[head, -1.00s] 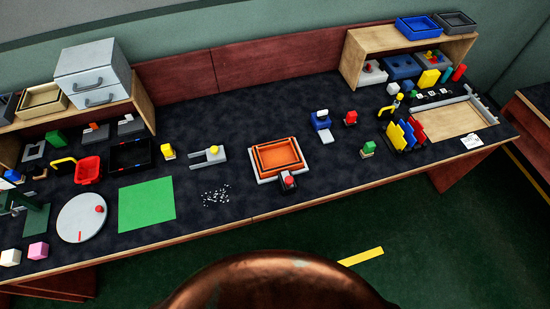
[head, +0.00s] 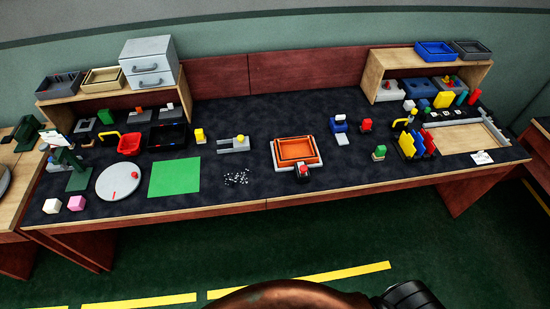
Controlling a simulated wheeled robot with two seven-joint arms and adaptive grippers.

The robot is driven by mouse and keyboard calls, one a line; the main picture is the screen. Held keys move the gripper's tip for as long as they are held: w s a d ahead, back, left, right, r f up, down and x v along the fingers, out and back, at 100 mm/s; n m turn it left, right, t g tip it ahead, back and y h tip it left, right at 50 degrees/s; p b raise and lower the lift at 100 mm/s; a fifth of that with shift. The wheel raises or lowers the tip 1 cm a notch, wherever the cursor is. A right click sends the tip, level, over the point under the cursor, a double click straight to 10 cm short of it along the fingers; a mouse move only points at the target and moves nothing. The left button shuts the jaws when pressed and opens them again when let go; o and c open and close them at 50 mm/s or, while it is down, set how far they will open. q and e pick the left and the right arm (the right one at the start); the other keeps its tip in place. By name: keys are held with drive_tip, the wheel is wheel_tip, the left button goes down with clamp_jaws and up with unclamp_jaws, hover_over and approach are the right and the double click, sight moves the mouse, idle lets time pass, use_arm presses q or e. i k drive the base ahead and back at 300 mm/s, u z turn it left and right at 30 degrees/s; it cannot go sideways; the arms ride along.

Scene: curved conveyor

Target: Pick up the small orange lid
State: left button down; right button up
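An orange square piece with a raised rim (head: 296,149) sits on a light grey base near the middle of the table, in the head view. A red knob (head: 304,170) is at the base's front. I cannot tell whether the orange piece is a lid or a tray, and no separate small orange lid can be made out. Neither of my grippers shows in the head view. Only a copper-coloured part of my body and a dark part, perhaps of my arm, show at the bottom edge.
A green mat (head: 174,178) and a round grey disc (head: 119,182) lie to the left. Blue, yellow and red upright plates (head: 407,145) stand to the right. Wooden shelves with bins stand at both back corners. Dark table surface around the orange piece is mostly clear.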

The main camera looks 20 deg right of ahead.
sight(289, 151)
drive_tip(key=i, duration=1)
drive_tip(key=z, duration=0.8)
